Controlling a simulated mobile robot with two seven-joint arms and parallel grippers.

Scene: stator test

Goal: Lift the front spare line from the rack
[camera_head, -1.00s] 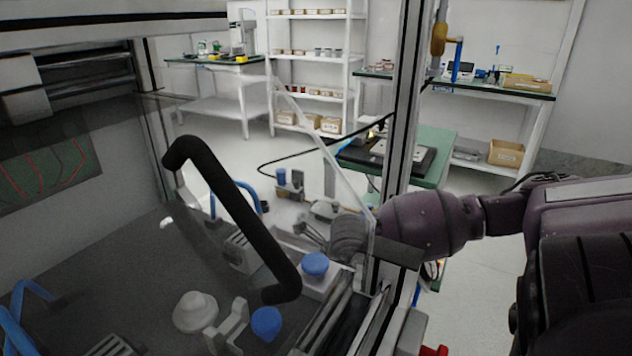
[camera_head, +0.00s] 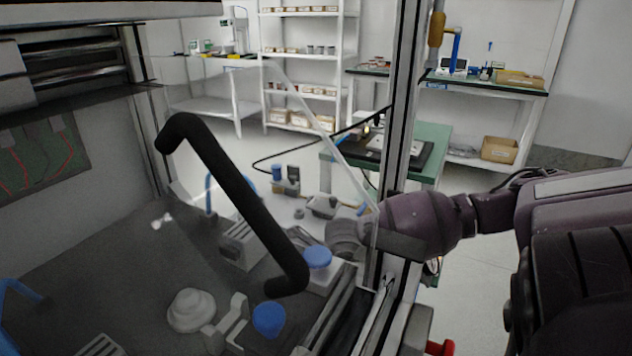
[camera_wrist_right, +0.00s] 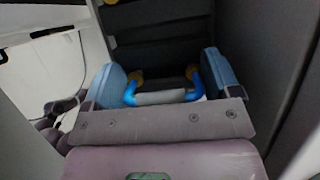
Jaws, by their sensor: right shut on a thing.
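In the wrist view, a blue curved line (camera_wrist_right: 213,83) with yellow-orange ends lies between the two blue-grey fingers of my right gripper (camera_wrist_right: 166,82). The fingers are shut on it, and a pale grey bar covers its middle. In the head view, my purple right arm comes in from the right, and its gripper (camera_head: 345,238) is partly hidden behind a clear panel and the frame post. The held line cannot be made out there. Another blue line (camera_head: 208,192) arches up behind the clear panel. I cannot tell which part is the rack. My left gripper is out of view.
A black handle (camera_head: 232,205) crosses the clear panel, and a metal post (camera_head: 400,120) stands beside my right arm. Blue-capped parts (camera_head: 317,257) and a white round part (camera_head: 191,310) stand on the dark surface. Shelves (camera_head: 305,65) and benches stand behind.

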